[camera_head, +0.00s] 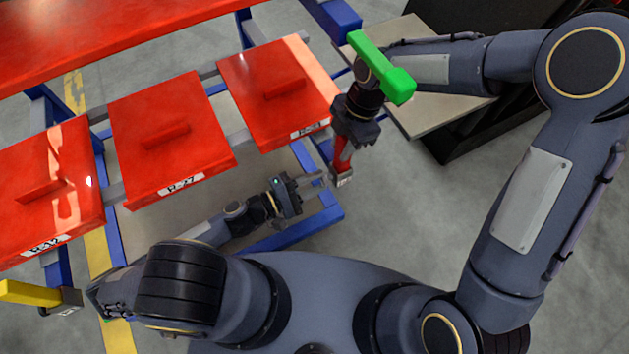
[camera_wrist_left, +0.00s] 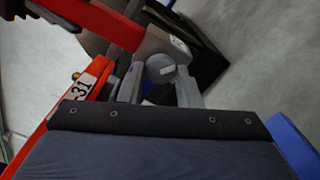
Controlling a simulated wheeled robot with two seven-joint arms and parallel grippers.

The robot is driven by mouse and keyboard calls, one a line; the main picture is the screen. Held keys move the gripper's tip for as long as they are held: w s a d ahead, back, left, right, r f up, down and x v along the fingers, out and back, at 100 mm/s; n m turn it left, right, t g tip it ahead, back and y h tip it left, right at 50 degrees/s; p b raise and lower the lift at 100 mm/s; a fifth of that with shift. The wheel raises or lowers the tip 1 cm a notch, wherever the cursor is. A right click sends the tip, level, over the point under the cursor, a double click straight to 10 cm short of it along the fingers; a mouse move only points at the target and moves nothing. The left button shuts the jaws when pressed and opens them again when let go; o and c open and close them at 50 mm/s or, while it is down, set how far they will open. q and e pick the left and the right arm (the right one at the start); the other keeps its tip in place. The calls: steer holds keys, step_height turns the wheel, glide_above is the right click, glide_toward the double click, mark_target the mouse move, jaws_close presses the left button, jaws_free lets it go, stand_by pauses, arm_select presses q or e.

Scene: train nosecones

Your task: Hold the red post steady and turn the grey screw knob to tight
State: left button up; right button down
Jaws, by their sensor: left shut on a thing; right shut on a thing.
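The red post (camera_head: 342,153) stands at the right end of the rack, with a pale grey bracket (camera_head: 344,181) at its lower end. My right gripper (camera_head: 345,140) comes from above and is shut on the post's upper part. My left gripper (camera_head: 325,178) reaches in from the left at the bracket, with its fingers shut around the grey screw knob. In the left wrist view the round knob (camera_wrist_left: 160,68) sits between the two fingers, with a light bar mark on its face. The red post (camera_wrist_left: 105,22) and the bracket (camera_wrist_left: 171,44) show just beyond it. The knob is too small to make out in the head view.
Red panels with raised handles (camera_head: 170,140) lie on a blue-framed rack (camera_head: 290,232) at the left. A number label reading 31 (camera_wrist_left: 83,95) is close to the left fingers. A beige board (camera_head: 425,112) lies behind.

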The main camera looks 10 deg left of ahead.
arm_select(q)
steer(key=m, duration=0.5)
steer(key=shift+m, duration=0.3)
steer(key=m, duration=0.5)
steer(key=shift+m, duration=0.4)
steer(key=o, duration=0.9)
steer(key=shift+o, duration=0.2)
steer(key=v, duration=1.2)
arm_select(e)
steer(key=c, duration=1)
jaws_free()
steer(key=shift+c, duration=0.2)
